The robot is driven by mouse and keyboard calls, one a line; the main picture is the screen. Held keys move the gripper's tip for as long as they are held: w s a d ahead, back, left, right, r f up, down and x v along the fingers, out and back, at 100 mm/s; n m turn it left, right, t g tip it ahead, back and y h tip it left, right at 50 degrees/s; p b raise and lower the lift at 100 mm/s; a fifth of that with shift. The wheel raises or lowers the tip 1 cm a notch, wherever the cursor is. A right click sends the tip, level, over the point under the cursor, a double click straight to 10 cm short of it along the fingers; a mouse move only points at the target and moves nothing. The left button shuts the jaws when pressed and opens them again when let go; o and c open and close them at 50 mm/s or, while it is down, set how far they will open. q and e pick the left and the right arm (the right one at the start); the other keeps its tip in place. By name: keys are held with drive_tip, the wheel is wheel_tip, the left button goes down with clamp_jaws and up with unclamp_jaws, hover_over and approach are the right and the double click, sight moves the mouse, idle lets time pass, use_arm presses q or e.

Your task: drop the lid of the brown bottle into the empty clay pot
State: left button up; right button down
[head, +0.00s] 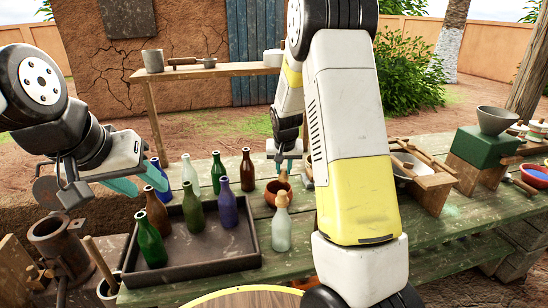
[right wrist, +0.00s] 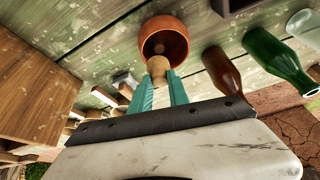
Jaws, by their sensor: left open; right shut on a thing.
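My right gripper (head: 290,168) is shut on a tan stopper-like lid (right wrist: 158,66), held at the orange-brown clay pot (head: 270,194). In the right wrist view the lid's narrow end overlaps the mouth of the clay pot (right wrist: 180,38); I cannot tell whether it touches the pot. A brown bottle (head: 247,172) stands upright on the table left of the pot, its neck bare; it also shows in the right wrist view (right wrist: 222,70). My left gripper (head: 143,180) is open and empty at the left, near the tray's bottles.
A dark tray (head: 215,264) holds green, blue and brown bottles. More bottles stand behind it. A clear bottle (head: 281,232) with a wooden stopper stands in front of the pot. A green block with a grey bowl (head: 497,120) is at the right.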

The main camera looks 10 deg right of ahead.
drive_tip(key=shift+f, duration=0.25)
drive_tip(key=c, duration=1.2)
unclamp_jaws()
drive_tip(key=shift+v, duration=3.95)
